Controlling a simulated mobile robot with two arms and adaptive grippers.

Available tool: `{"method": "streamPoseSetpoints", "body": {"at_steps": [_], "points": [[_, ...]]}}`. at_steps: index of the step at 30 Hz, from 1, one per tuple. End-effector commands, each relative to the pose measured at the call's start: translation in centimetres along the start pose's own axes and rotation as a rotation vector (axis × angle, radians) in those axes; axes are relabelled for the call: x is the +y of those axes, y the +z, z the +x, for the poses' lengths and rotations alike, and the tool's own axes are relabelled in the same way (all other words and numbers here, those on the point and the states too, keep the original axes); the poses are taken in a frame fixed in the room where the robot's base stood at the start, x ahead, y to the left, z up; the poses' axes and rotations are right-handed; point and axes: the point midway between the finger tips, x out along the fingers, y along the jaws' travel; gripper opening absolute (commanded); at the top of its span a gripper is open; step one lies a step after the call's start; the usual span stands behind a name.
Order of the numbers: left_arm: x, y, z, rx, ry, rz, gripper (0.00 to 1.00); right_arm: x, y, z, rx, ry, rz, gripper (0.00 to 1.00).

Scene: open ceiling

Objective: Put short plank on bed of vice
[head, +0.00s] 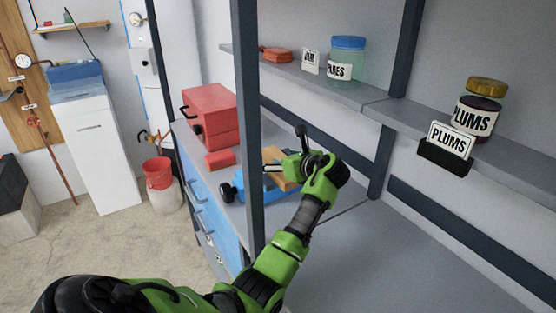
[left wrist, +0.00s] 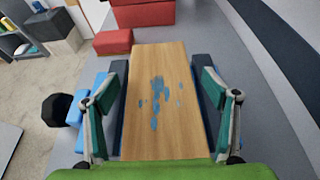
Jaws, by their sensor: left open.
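My left gripper (head: 298,168) is at the blue vice (head: 256,188) on the grey workbench. In the left wrist view its open fingers (left wrist: 160,92) stand on either side of a short wooden plank (left wrist: 158,70) with worn blue patches. The plank appears to lie along the top of the vice, whose blue body (left wrist: 76,108) and black knob show at the left. In the head view the plank (head: 284,184) is partly hidden by the gripper. I cannot tell whether the fingers touch the plank. My right gripper is not in view.
A red toolbox (head: 210,112) and a small red block (head: 220,159) sit behind the vice. A dark upright post (head: 250,120) stands close to my left arm. A shelf (head: 385,108) with jars runs above. The bench at the right is clear.

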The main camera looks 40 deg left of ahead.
Motion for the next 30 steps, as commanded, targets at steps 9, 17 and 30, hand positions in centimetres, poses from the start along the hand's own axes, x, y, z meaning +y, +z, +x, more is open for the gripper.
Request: {"method": "streamPoseSetpoints", "body": {"at_steps": [9, 17, 30], "points": [[-0.1, 0.7, -0.3, -0.002, -0.002, -0.005, 0.79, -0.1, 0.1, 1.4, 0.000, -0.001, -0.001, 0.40], [-0.1, 1.1, -6.1, -0.001, -0.004, -0.002, 0.79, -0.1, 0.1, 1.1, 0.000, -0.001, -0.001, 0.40], [0.0, 1.2, -12.3, -0.001, -0.001, -0.001, 0.79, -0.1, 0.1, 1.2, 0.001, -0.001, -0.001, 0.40]]}}
